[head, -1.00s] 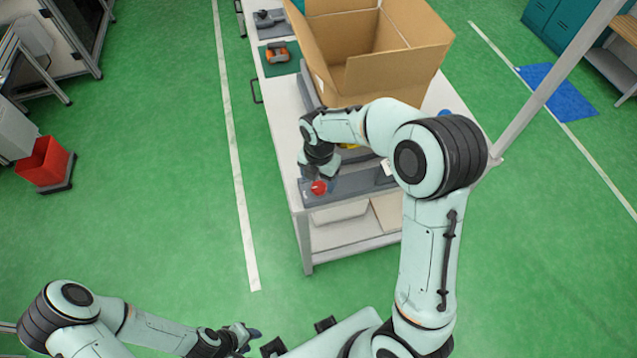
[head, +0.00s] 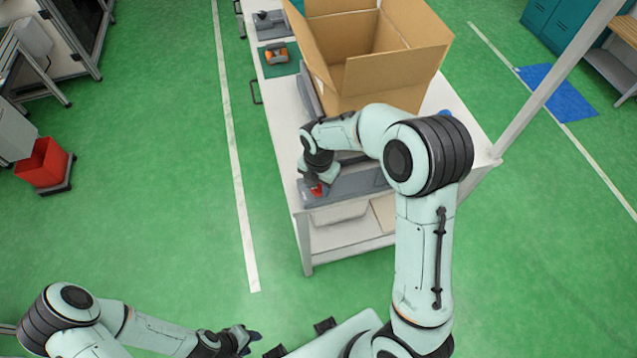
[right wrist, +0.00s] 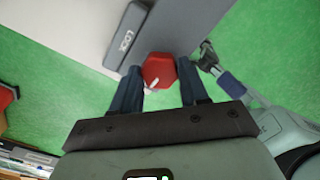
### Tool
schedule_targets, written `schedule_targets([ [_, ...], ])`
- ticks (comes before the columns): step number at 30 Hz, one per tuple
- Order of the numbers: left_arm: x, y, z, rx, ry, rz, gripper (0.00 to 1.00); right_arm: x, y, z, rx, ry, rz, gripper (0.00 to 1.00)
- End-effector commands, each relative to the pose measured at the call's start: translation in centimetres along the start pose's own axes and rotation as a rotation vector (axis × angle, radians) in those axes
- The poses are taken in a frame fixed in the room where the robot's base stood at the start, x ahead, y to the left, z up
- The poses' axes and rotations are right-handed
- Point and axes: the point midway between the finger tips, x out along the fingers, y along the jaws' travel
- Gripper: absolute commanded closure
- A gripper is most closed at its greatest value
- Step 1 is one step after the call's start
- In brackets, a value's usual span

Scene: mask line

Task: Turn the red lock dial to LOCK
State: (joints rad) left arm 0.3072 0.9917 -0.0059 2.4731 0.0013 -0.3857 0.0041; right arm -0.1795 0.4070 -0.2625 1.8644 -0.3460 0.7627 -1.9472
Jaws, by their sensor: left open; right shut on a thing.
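The red lock dial (right wrist: 158,70) is on the end of a grey panel (right wrist: 175,25) in the right wrist view. It has a white pointer mark on its lower side. A dark plate reading LOCK (right wrist: 126,38) lies to the left of the dial. My right gripper (right wrist: 160,82) has its fingers around the dial and is shut on it. In the head view the dial (head: 319,190) shows partly below my right gripper (head: 318,186) at the near left corner of the bench. My left gripper (head: 250,338) is open and empty at the lower left, away from the bench.
An open cardboard box (head: 390,75) stands on the white bench (head: 285,140). An orange object (head: 277,53) lies on a green mat behind, left of the box. A red bin (head: 43,163) stands on the floor at far left. Green floor left of the bench is clear.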

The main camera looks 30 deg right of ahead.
Motion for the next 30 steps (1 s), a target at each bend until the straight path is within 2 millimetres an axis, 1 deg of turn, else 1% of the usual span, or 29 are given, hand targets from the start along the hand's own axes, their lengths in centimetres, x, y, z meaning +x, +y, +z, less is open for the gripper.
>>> schedule_targets([
  [5,0.2,-0.1,0.1,-0.001,-0.001,0.0,0.57,0.0,0.0,0.0,0.059,0.0,0.001,0.86],
  [11,0.5,-0.2,0.2,-0.001,-0.004,-0.001,0.57,0.0,0.0,0.0,0.197,0.0,0.002,0.86],
  [30,1.7,-0.9,0.8,-0.004,-0.012,-0.004,0.57,0.0,0.1,0.0,0.798,-0.001,0.003,0.86],
])
